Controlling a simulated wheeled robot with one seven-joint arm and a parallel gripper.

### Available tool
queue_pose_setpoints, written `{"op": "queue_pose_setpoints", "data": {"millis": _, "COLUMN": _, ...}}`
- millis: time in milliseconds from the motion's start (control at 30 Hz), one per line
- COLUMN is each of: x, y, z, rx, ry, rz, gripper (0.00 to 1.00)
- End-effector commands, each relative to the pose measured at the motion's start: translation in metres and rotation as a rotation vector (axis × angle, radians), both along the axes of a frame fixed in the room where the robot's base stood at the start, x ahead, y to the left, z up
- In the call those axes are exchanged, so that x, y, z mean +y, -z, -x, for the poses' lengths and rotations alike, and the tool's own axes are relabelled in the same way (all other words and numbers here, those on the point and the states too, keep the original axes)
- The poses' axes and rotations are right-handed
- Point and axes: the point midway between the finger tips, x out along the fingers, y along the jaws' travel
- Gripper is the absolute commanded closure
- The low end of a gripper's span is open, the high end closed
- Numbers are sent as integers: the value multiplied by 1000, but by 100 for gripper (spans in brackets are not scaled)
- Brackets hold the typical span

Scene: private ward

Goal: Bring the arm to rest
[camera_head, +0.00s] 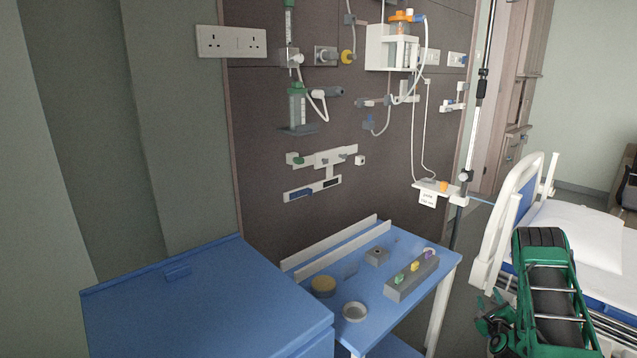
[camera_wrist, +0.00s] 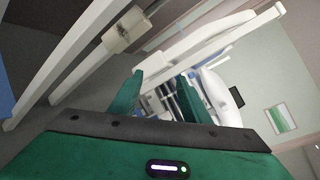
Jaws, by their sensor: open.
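My gripper (camera_wrist: 156,98) shows in the wrist view as two green fingers standing apart, with nothing between them. Past the fingers are parts of the white bed frame, at a distance. In the head view my green arm (camera_head: 545,290) is folded at the lower right, in front of the bed (camera_head: 592,232). Its fingers cannot be made out clearly there.
A blue cabinet (camera_head: 205,305) stands left. A drip pole (camera_head: 470,150) stands between table and bed. Wall fittings hang behind.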

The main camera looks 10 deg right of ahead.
Motion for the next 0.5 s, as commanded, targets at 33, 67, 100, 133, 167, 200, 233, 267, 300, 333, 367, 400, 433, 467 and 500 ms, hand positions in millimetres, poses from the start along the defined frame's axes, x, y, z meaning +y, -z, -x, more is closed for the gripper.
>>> {"op": "queue_pose_setpoints", "data": {"millis": 33, "x": 5, "y": -17, "z": -8, "rx": 36, "ry": -29, "rz": 37, "gripper": 57}}
{"op": "queue_pose_setpoints", "data": {"millis": 67, "x": 8, "y": -24, "z": -12, "rx": 64, "ry": -48, "rz": 60, "gripper": 57}}
{"op": "queue_pose_setpoints", "data": {"millis": 100, "x": 13, "y": -33, "z": -17, "rx": 99, "ry": -73, "rz": 90, "gripper": 57}}
{"op": "queue_pose_setpoints", "data": {"millis": 133, "x": 17, "y": -40, "z": -20, "rx": 126, "ry": -92, "rz": 115, "gripper": 57}}
{"op": "queue_pose_setpoints", "data": {"millis": 167, "x": 21, "y": -47, "z": -23, "rx": 153, "ry": -111, "rz": 139, "gripper": 57}}
{"op": "queue_pose_setpoints", "data": {"millis": 200, "x": 26, "y": -56, "z": -26, "rx": 188, "ry": -136, "rz": 170, "gripper": 57}}
{"op": "queue_pose_setpoints", "data": {"millis": 233, "x": 29, "y": -63, "z": -27, "rx": 214, "ry": -154, "rz": 195, "gripper": 57}}
{"op": "queue_pose_setpoints", "data": {"millis": 267, "x": 33, "y": -69, "z": -28, "rx": 240, "ry": -172, "rz": 217, "gripper": 57}}
{"op": "queue_pose_setpoints", "data": {"millis": 300, "x": 37, "y": -78, "z": -30, "rx": 275, "ry": -196, "rz": 251, "gripper": 57}}
{"op": "queue_pose_setpoints", "data": {"millis": 333, "x": 41, "y": -85, "z": -30, "rx": 301, "ry": -214, "rz": 273, "gripper": 57}}
{"op": "queue_pose_setpoints", "data": {"millis": 367, "x": 44, "y": -91, "z": -30, "rx": 327, "ry": -232, "rz": 297, "gripper": 57}}
{"op": "queue_pose_setpoints", "data": {"millis": 400, "x": 49, "y": -100, "z": -30, "rx": 361, "ry": -257, "rz": 328, "gripper": 57}}
{"op": "queue_pose_setpoints", "data": {"millis": 433, "x": 53, "y": -106, "z": -29, "rx": 387, "ry": -274, "rz": 352, "gripper": 57}}
{"op": "queue_pose_setpoints", "data": {"millis": 467, "x": 56, "y": -113, "z": -29, "rx": 412, "ry": -292, "rz": 374, "gripper": 57}}
{"op": "queue_pose_setpoints", "data": {"millis": 500, "x": 61, "y": -121, "z": -27, "rx": 447, "ry": -317, "rz": 404, "gripper": 57}}
